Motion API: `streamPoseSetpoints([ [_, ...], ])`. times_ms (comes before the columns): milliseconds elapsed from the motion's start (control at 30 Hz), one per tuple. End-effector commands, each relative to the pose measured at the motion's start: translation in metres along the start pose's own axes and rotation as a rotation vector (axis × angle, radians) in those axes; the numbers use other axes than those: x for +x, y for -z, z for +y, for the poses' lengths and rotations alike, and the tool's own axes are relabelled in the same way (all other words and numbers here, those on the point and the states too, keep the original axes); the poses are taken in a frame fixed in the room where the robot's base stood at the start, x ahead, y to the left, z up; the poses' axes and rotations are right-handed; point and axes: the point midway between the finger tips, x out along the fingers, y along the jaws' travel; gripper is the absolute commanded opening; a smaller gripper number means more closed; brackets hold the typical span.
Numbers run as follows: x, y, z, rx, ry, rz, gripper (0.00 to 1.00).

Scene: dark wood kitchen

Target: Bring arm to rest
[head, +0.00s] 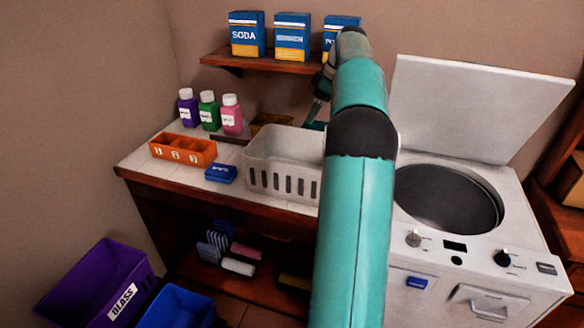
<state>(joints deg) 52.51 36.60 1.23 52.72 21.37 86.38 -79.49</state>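My teal and black arm rises from the bottom of the head view and reaches over the counter toward the shelf. My gripper (317,113) shows as a small teal part left of the arm's far end, behind the grey basket and below the shelf. The arm partly hides it, and I cannot see whether its fingers are apart or hold anything.
Blue boxes (291,37) stand on the wall shelf (262,61). The tiled counter holds bottles (208,112), an orange tray (183,151), a blue item (221,173) and a grey basket (270,150). A washer (470,240) stands right, lid (465,105) raised. A purple bin (95,285) is lower left.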

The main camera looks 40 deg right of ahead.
Motion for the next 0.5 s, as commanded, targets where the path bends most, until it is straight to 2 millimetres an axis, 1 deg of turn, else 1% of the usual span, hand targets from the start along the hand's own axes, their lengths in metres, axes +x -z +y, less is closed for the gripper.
streamPoseSetpoints([
  [333,0.000,0.002,-0.001,0.001,0.000,-0.001,0.85],
  [367,0.000,0.004,-0.003,0.002,0.000,-0.002,0.85],
  [433,-0.002,0.015,-0.013,0.007,-0.003,-0.006,0.85],
  [467,-0.003,0.021,-0.019,0.014,-0.004,-0.010,0.85],
  [500,-0.004,0.031,-0.029,0.022,-0.008,-0.015,0.85],
])
